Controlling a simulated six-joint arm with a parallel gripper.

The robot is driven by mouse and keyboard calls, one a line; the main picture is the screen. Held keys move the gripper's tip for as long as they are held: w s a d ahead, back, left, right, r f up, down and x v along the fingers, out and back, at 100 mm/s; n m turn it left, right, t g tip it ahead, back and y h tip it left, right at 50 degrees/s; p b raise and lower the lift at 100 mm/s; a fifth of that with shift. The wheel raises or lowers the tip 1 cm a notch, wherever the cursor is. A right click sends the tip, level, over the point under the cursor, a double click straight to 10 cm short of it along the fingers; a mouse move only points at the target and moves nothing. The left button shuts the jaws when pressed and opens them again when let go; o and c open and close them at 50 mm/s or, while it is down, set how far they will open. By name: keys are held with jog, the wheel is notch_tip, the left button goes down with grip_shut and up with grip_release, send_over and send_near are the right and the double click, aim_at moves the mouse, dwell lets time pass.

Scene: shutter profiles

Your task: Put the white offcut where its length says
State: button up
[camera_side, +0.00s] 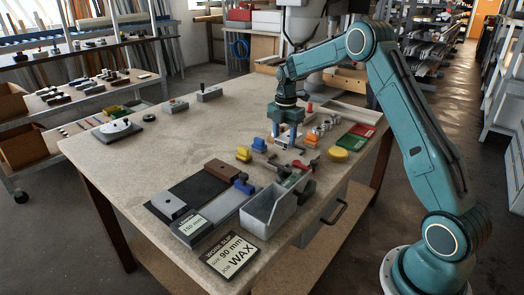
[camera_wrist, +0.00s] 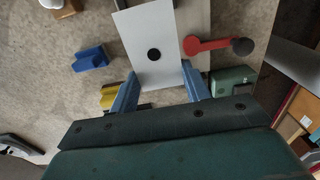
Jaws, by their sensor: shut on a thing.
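The white offcut (camera_wrist: 155,25) is a flat white piece with a round black spot, in the wrist view. My gripper (camera_wrist: 158,76) is shut on it, one blue finger at each side edge. In the side view my gripper (camera_side: 288,146) is low over the right part of the bench; the offcut is too small there to make out its length. I cannot tell whether the offcut touches the bench.
A grey open bin (camera_side: 262,214) stands at the front edge.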

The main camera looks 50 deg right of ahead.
aim_at(284, 139)
jog(key=shift+f, duration=2.15)
jog(key=shift+f, duration=0.55)
jog(key=o, duration=1.1)
jog(key=shift+c, duration=0.2)
jog(key=shift+s, duration=0.1)
notch_tip(284, 139, up, 12)
jog(key=shift+r, duration=0.6)
jog(key=shift+a+r, duration=0.1)
